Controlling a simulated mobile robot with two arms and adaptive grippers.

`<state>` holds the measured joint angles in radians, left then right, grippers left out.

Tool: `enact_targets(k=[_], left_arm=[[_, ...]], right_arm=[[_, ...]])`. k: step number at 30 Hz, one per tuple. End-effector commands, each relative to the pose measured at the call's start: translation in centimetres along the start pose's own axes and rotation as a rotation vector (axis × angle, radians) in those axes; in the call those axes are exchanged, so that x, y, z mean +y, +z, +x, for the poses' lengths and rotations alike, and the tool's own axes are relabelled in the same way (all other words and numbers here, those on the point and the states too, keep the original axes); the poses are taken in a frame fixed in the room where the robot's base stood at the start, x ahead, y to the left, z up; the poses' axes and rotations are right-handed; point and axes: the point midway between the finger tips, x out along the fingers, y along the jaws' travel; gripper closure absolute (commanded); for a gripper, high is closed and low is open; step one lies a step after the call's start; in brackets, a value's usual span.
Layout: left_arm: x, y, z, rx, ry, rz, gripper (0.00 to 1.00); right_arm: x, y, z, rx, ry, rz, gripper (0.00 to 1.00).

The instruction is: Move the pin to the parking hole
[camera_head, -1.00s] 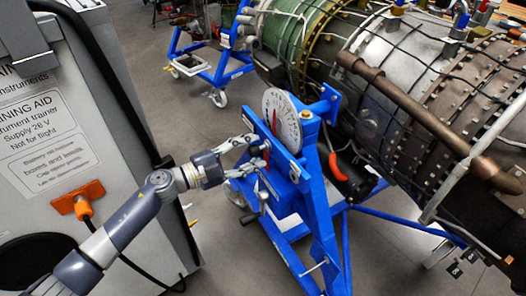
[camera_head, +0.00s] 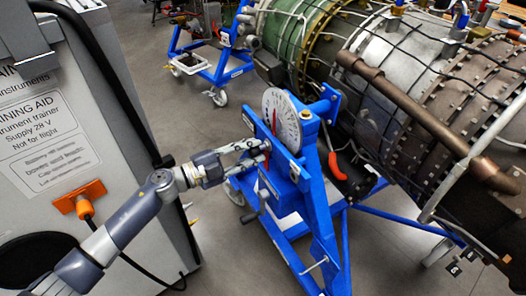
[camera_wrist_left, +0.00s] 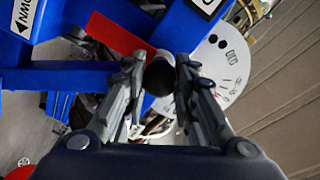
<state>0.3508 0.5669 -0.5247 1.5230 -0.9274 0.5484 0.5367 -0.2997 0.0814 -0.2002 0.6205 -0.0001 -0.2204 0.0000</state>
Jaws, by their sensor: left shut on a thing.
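My left gripper (camera_head: 265,150) reaches the blue turbine stand (camera_head: 312,190) just below and in front of the white dial (camera_head: 281,122). In the left wrist view its fingers (camera_wrist_left: 160,66) are closed on both sides of a dark round knob (camera_wrist_left: 157,78), which looks like the pin's head. The pin's shaft is hidden, so I cannot tell how deep it sits. A red strip (camera_wrist_left: 118,33) lies beside the fingertips on the blue frame. I cannot make out the parking hole. My right gripper is in neither view.
The turbine engine (camera_head: 400,110) fills the right side. A grey training cabinet (camera_head: 45,150) with an orange plug (camera_head: 77,199) stands at the left. A crank handle (camera_head: 258,207) hangs below my gripper. A blue trolley (camera_head: 208,65) stands behind, with bare floor between.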

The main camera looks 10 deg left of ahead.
Motion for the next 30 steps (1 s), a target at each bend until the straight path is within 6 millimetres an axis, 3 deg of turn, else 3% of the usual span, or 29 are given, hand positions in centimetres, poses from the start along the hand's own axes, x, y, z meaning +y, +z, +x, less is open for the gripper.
enact_targets(k=[24, 30], left_arm=[[0.0, 0.0, -1.2, 0.000, -0.001, 0.000, 1.00], [0.0, 0.1, -2.3, -0.001, 0.000, -0.002, 1.00]], right_arm=[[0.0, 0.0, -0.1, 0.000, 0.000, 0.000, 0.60], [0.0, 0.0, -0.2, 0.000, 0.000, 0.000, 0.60]])
